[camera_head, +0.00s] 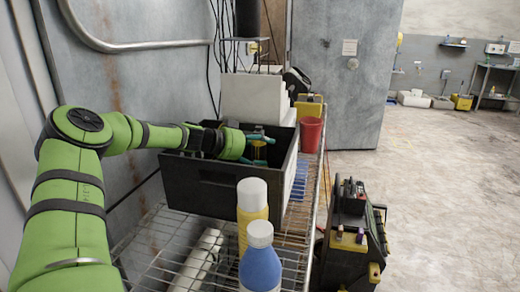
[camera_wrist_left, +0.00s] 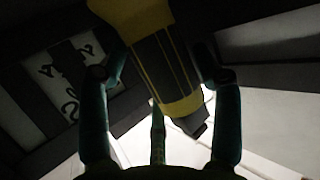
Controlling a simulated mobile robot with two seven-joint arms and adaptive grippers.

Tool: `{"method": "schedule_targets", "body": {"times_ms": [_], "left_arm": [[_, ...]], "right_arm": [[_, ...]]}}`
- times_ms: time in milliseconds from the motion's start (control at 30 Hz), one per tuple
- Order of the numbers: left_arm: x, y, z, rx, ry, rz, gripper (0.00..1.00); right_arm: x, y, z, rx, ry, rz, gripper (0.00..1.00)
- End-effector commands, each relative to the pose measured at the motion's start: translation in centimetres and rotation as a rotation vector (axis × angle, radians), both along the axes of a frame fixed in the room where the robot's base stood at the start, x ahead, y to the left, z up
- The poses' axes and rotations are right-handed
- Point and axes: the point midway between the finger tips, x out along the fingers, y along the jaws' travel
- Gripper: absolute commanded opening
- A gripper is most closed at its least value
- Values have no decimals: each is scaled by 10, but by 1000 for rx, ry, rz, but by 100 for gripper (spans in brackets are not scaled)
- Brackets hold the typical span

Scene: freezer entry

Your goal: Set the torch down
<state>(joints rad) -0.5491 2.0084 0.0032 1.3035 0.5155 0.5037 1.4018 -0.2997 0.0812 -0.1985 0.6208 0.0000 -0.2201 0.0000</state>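The torch (camera_wrist_left: 165,65) is yellow and black and hangs tilted between the teal fingers of my left gripper (camera_wrist_left: 165,85) in the left wrist view. The fingers close in on it from both sides, and its black end points down and right. In the head view my left gripper (camera_head: 258,151) reaches over the black crate (camera_head: 205,190), and a yellow bit of the torch (camera_head: 259,152) shows between its fingers. The crate wall hides whether the torch touches the crate floor. My right gripper is not in view.
The crate stands on a wire rack (camera_head: 160,250). A yellow bottle (camera_head: 252,215) with a white cap and a blue bottle (camera_head: 261,270) stand in front of it. A red cup (camera_head: 311,135) and white boxes (camera_head: 250,98) are behind. A black tool case (camera_head: 352,240) is at right.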

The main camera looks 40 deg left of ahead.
Motion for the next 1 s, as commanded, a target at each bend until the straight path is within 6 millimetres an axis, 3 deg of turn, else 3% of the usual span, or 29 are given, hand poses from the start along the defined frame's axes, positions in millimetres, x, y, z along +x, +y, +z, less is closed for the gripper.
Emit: {"method": "schedule_targets", "body": {"times_ms": [333, 500, 1000], "left_arm": [[0, 0, 2, 1, -1, 0, 80], [0, 0, 19, 1, -2, -1, 80], [-48, 14, 36, -1, -5, 0, 80]], "right_arm": [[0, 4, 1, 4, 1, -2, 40], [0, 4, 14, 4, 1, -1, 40], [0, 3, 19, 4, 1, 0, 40]]}}
